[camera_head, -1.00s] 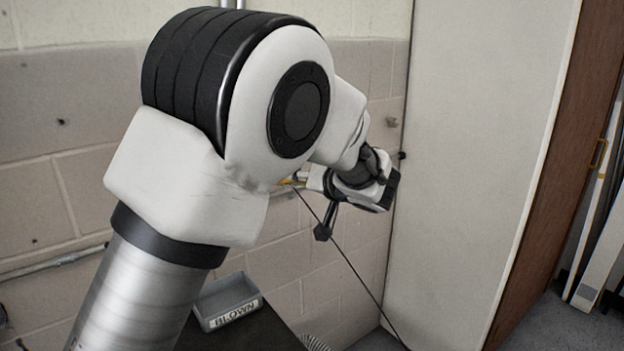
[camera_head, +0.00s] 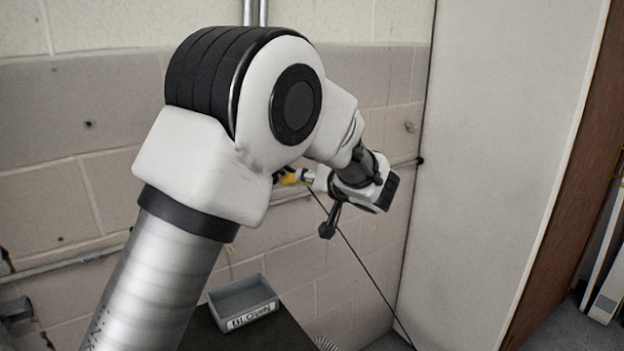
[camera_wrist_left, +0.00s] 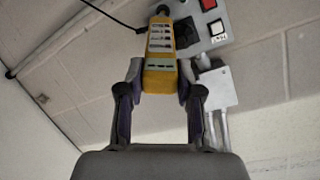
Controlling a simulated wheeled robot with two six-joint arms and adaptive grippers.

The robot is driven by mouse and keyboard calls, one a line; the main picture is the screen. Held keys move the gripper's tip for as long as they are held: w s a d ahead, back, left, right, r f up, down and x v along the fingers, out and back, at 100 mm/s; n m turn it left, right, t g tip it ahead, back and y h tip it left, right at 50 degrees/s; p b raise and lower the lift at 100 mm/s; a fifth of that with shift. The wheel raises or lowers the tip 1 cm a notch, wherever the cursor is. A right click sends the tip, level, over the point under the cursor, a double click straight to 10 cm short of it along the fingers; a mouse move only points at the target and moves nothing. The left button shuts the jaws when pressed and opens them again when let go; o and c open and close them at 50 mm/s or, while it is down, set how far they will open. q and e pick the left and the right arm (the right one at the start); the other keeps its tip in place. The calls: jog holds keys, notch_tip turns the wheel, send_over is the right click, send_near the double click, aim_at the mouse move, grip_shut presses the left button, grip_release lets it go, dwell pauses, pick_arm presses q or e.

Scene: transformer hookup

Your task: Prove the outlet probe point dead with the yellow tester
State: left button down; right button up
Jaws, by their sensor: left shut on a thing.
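The yellow tester (camera_wrist_left: 160,68) is upright in the left wrist view, between the two fingers of my left gripper (camera_wrist_left: 160,82), which is shut on it. Its narrow top end lies over or close to the left part of a grey panel (camera_wrist_left: 218,38); I cannot tell whether it touches. The panel carries a red switch and dark sockets, and the probe point itself cannot be made out. In the head view, only a small yellow part of the tester (camera_head: 289,179) shows beside my left gripper (camera_head: 302,177), behind my arm. My right gripper is not in view.
A grey tray labelled BLOWN (camera_head: 243,303) stands on a dark surface below my arm. A pale cabinet side (camera_head: 500,150) rises on the right. Conduit (camera_head: 75,258) runs along the block wall.

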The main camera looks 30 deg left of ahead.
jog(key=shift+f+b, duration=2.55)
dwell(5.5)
